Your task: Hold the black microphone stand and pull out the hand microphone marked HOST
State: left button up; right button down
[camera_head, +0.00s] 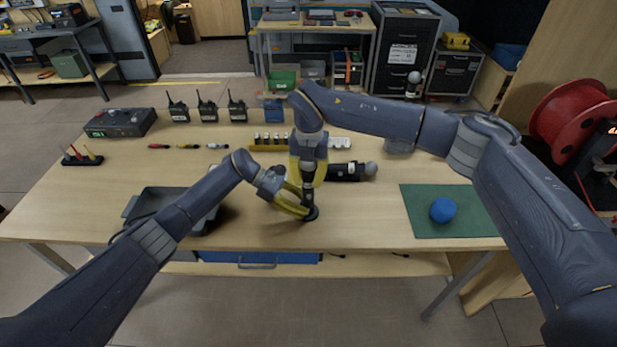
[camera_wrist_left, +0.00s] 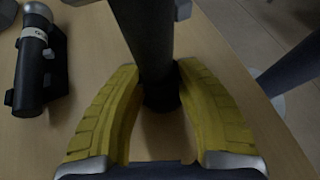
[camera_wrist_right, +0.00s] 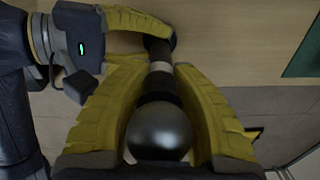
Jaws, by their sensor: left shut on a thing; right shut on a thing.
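The black microphone stand (camera_head: 312,213) is upright near the table's front edge; its dark post also shows in the left wrist view (camera_wrist_left: 158,92). My left gripper (camera_head: 304,204) is shut on it, low down, from the left. A hand microphone with a round grey head (camera_wrist_right: 160,130) and a pale band is in line with the stand in the right wrist view. My right gripper (camera_head: 308,184) points down from above and is shut on this microphone. I cannot read its marking, nor tell whether its lower end is inside the stand.
Another microphone (camera_head: 350,171) lies in a black holder just behind; it also shows in the left wrist view (camera_wrist_left: 34,65). A dark tray (camera_head: 140,207) is at left, a green mat (camera_head: 420,215) with a blue ball (camera_head: 443,210) at right. Several radios (camera_head: 208,106) stand at the back.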

pick_arm(q)
jog(key=shift+s+a+f, duration=0.15)
jog(key=shift+f, duration=0.4)
pick_arm(e)
jog(key=shift+r, duration=3.9)
pick_arm(q)
jog(key=o, duration=0.9)
jog(key=shift+r, duration=0.3)
